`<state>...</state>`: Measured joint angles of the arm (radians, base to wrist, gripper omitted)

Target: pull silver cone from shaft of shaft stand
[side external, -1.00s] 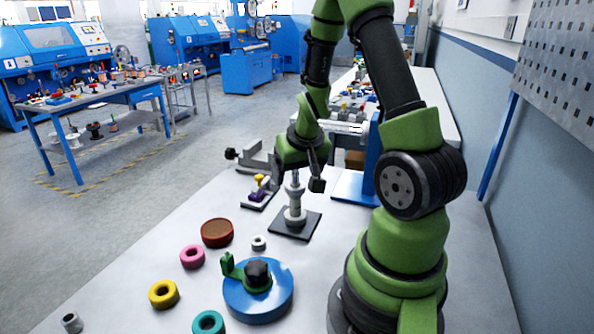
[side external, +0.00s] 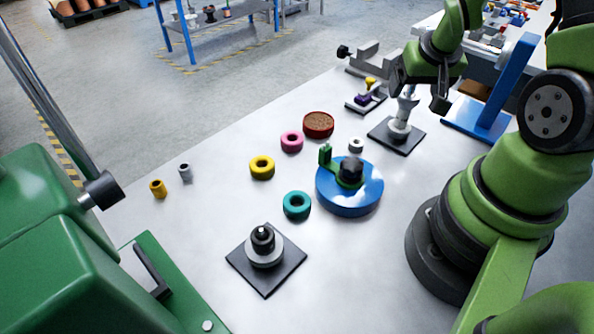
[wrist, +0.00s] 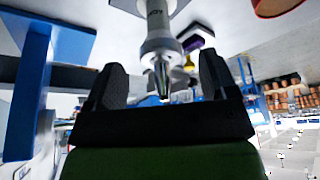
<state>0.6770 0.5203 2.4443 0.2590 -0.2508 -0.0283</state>
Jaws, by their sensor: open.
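A shaft stand with a dark square base (side external: 382,135) stands on the table at upper right in the side view, its pale shaft and stepped collars upright. In the wrist view a pale shaft (wrist: 157,20) leads to a tapered silver cone (wrist: 162,72) at its end. My gripper (side external: 419,92) is at the top of this stand, tilted. In the wrist view my gripper (wrist: 162,82) is open, with a dark finger on each side of the cone and visible gaps between. In the side view the fingers partly hide the shaft top.
A blue disc (side external: 363,198) with a green handle, a brown-topped round part (side external: 318,124) and coloured rings lie left of the stand. A second dark-plated stand (side external: 250,273) is in front. A blue upright (side external: 508,85) stands close right of my gripper.

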